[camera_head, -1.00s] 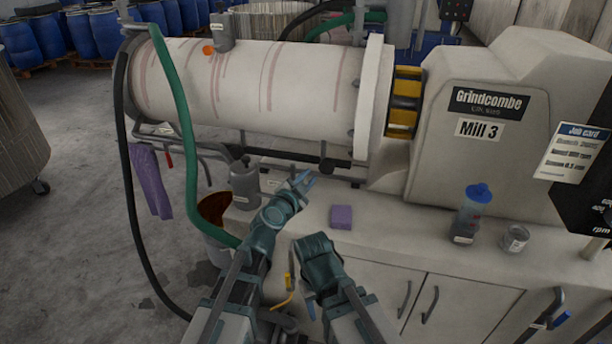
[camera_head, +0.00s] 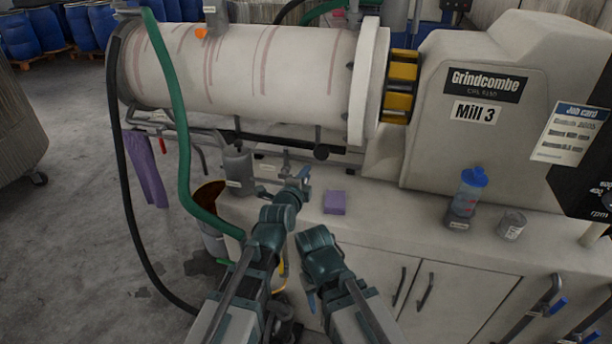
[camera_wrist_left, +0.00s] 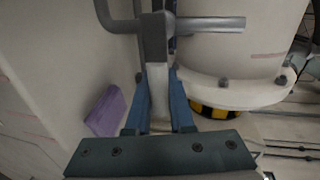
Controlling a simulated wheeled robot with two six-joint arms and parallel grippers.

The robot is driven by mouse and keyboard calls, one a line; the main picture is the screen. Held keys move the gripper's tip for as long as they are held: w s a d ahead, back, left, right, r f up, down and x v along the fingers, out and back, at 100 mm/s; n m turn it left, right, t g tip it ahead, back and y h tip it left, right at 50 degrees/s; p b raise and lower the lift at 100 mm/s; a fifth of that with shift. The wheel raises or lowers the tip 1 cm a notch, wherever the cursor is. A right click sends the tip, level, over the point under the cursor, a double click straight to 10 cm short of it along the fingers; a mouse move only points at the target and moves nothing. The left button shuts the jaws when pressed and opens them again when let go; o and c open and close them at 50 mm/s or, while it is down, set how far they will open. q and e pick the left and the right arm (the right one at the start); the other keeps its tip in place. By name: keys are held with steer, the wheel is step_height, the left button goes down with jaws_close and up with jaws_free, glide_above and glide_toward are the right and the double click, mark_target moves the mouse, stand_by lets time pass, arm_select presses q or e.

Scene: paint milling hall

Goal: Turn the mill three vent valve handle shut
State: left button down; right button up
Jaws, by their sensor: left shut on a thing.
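A pale grey lever handle (camera_wrist_left: 158,92) hangs from a grey valve body (camera_wrist_left: 157,38) on a pipe in the left wrist view. The blue fingers of my left gripper (camera_wrist_left: 158,80) lie on both sides of it, shut on it. In the head view my left gripper (camera_head: 303,177) is at a small grey valve (camera_head: 285,165) in front of the Mill 3 drum (camera_head: 250,75); its fingers hide most of the handle. The label by that valve is too small to read. My right gripper (camera_head: 311,302) hangs low before the cabinet, its fingers mostly hidden.
A purple block (camera_head: 335,203) lies on the bench right of my left gripper. A blue-capped bottle (camera_head: 468,192) and a tin (camera_head: 511,224) stand farther right. A grey canister (camera_head: 239,170) and a green hose (camera_head: 174,110) are to the left.

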arm_select(q)
steer(key=shift+s+f+m, duration=0.1)
steer(key=shift+f+m, duration=0.1)
steer(key=shift+m, duration=0.1)
arm_select(e)
steer(key=shift+f, duration=0.15)
arm_select(q)
steer(key=c, duration=0.8)
jaws_free()
